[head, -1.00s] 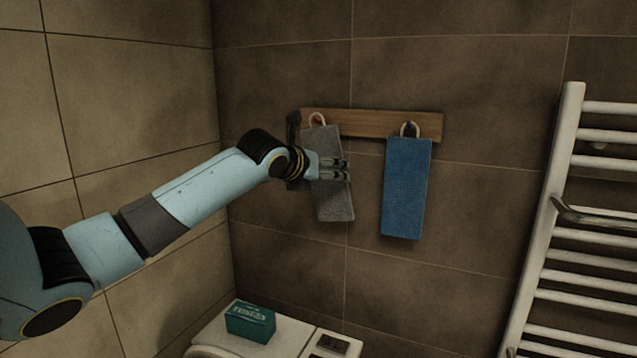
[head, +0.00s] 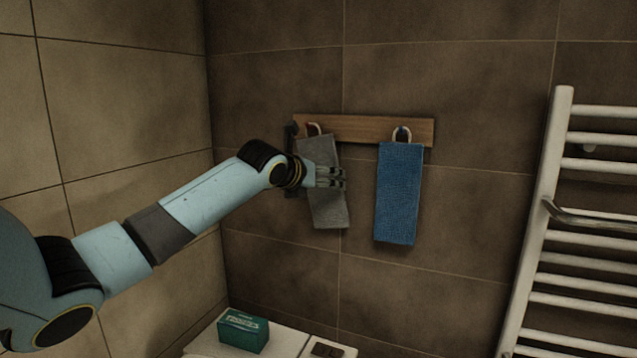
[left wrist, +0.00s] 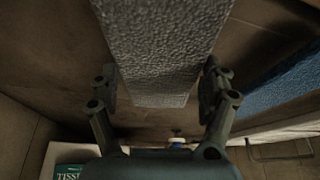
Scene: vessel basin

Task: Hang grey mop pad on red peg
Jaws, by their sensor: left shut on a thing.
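The grey mop pad (head: 328,208) hangs a little tilted in front of the wall, below the left part of a wooden peg board (head: 350,128). Its pale loop (head: 316,127) overlaps the board, close to a small reddish peg (head: 309,128). I cannot tell whether the loop is around this peg or only in front of it. In the left wrist view the pad (left wrist: 160,45) lies between the two fingers (left wrist: 161,88). My right gripper is out of view.
A blue pad (head: 399,195) hangs by its loop from the board's right part. A white towel radiator (head: 540,215) stands at the right. A green tissue box (head: 243,332) sits on a white surface below. The left wall is close to my arm.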

